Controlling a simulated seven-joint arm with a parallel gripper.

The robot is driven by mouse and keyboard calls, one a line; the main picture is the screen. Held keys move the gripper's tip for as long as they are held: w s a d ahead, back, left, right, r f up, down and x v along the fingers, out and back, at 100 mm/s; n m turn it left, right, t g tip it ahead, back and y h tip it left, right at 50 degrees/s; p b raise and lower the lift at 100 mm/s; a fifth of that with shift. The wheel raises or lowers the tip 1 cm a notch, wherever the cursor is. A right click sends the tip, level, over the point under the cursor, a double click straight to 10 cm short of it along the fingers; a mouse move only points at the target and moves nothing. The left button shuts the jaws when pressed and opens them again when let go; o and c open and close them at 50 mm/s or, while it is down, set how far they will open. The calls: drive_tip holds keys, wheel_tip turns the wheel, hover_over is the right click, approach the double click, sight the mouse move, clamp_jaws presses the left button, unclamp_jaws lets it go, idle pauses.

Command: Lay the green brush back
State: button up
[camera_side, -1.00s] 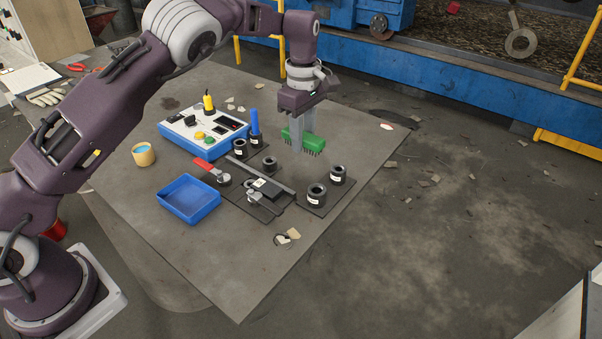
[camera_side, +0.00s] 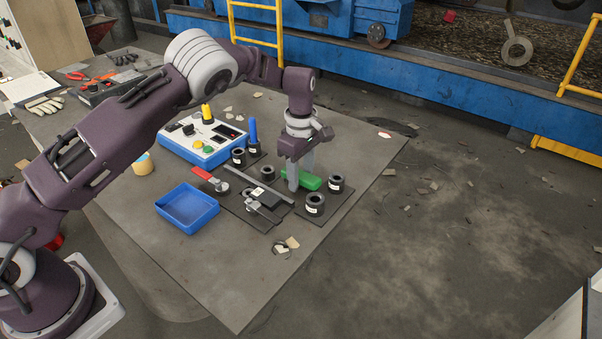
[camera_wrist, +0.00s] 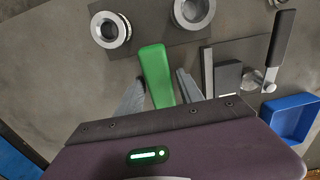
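The green brush (camera_side: 311,181) lies low at the work surface, beside the black mat with the dark ring fittings. Its bristles do not show now. In the wrist view the brush (camera_wrist: 156,72) points away from my gripper, its near end between the fingers. My gripper (camera_side: 299,177) points down over the brush, one finger on each side. In the wrist view the gripper (camera_wrist: 160,78) shows narrow gaps between its fingers and the brush, so it looks slightly open. The nearer finger hides part of the brush in the side view.
Dark ring fittings (camera_side: 315,202) stand close by on the mat. A clamp with a red handle (camera_side: 211,180), a blue tray (camera_side: 187,208) and a blue control box (camera_side: 203,141) lie to the left.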

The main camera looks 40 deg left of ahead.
drive_tip(key=shift+o, duration=0.2)
drive_tip(key=shift+r, duration=0.1)
wheel_tip(320, 180, up, 13)
wheel_tip(320, 180, up, 6)
drive_tip(key=m, duration=0.1)
hover_over(300, 174)
drive_tip(key=s+a, duration=0.2)
drive_tip(key=s, duration=0.1)
drive_tip(key=s+r+m+t+h, duration=0.25)
drive_tip(key=s+r+m, duration=0.6)
drive_tip(key=s, duration=0.75)
drive_tip(key=s+f+m+t+y, duration=0.2)
drive_tip(key=s+m, duration=0.6)
drive_tip(key=s, duration=1.1)
drive_tip(key=shift+d+f+t, duration=0.2)
drive_tip(key=shift+f+t, duration=0.35)
drive_tip(key=shift+f, duration=0.3)
drive_tip(key=shift+w+m+y, duration=0.1)
drive_tip(key=shift+m+y, duration=0.15)
